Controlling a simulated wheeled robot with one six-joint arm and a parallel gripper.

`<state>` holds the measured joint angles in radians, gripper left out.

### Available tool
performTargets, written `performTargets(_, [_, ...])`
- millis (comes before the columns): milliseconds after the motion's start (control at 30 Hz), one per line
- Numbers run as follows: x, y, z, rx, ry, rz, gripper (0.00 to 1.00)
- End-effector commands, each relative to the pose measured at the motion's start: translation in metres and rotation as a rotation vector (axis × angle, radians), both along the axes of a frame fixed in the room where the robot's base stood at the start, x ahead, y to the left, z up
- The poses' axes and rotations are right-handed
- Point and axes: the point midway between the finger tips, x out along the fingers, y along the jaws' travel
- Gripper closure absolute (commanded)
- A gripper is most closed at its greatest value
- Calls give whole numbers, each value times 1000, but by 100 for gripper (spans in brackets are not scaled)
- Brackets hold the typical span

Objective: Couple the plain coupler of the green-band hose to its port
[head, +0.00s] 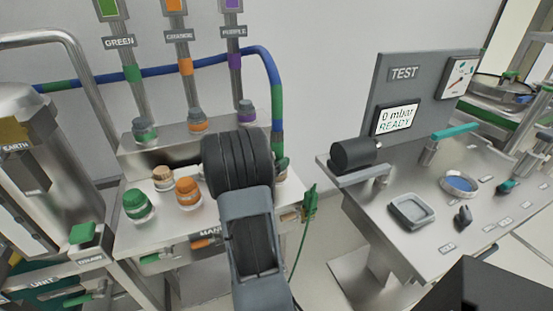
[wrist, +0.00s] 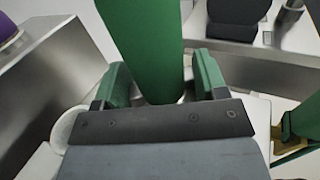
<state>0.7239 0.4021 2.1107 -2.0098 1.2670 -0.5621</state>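The blue hose with green bands (head: 275,95) runs along the wall and hangs down on the right of the manifold stand. In the wrist view a wide green band of the hose (wrist: 145,40) stands between the two green-padded fingers of my gripper (wrist: 165,80). A narrow gap seems to show beside the hose, so the fingers look open around it. In the head view my gripper is mostly hidden behind my wrist. I cannot tell which port is the hose's own.
A manifold stand (head: 117,243) carries green (head: 138,205) and orange (head: 188,190) caps. Labelled green, orange and purple pipes rise behind it. A test bench (head: 440,235) with a black cylinder (head: 354,153) stands right; its screen (head: 396,117) reads "0 mbar READY". A green cable hangs between.

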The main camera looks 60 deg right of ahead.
Motion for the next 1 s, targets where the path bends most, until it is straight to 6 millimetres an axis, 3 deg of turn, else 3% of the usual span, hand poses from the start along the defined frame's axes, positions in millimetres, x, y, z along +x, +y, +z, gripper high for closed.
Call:
performTargets(100, [0,0,0,-1,-1,0,24])
performTargets(567, [0,0,4,-1,0,0,24])
performTargets(767, [0,0,30,-1,-1,0,24])
performTargets(1000, [0,0,80,-1,-1,0,24])
